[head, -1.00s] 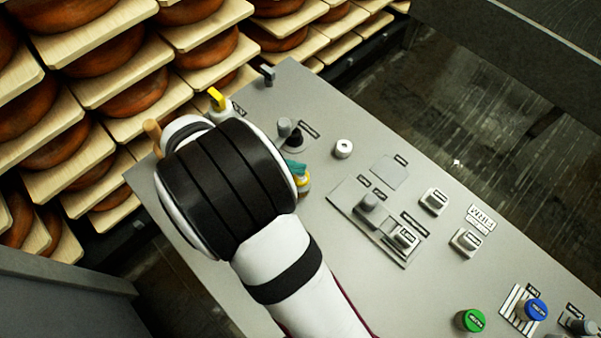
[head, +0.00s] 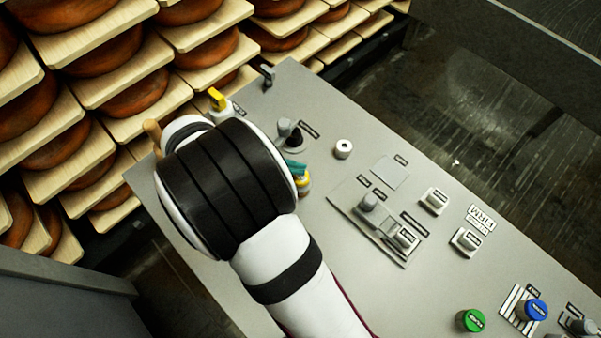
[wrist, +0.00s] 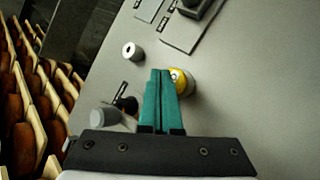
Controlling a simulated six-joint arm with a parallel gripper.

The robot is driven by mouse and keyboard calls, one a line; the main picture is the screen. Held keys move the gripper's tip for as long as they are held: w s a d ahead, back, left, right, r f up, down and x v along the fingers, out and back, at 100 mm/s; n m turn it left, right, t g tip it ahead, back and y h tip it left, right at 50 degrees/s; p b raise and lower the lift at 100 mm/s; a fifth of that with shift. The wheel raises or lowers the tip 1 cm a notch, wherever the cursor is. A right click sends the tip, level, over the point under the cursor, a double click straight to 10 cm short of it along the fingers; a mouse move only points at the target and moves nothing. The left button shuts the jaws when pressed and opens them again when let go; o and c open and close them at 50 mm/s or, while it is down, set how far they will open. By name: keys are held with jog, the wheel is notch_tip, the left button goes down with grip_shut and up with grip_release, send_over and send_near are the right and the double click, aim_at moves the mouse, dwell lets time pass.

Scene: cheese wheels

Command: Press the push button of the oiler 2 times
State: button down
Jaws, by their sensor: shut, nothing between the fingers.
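A yellow-topped round button (wrist: 181,80) on a pale base sits on the grey control panel (wrist: 235,110), right of my fingertips in the wrist view. In the head view the yellow button (head: 303,182) is partly hidden behind my arm. My gripper (wrist: 159,75) has teal fingers held together, with nothing between them. Its tips are close beside the button; I cannot tell whether they touch it. In the head view only a little teal of my gripper (head: 296,167) shows. No label readable here names the oiler, so I cannot tell which control is its push button.
A black knob (head: 294,138) with a grey knob and a white round button (head: 343,148) are nearby. A yellow lever (head: 217,98), green button (head: 471,320) and blue button (head: 537,309) are farther off. Shelves of cheese wheels (head: 133,90) line the panel's far left side.

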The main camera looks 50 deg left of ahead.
jog(key=shift+f, duration=0.15)
jog(key=shift+f, duration=0.3)
jog(key=shift+f, duration=0.85)
dwell(0.9)
jog(key=shift+r, duration=1.3)
jog(key=shift+r, duration=2.45)
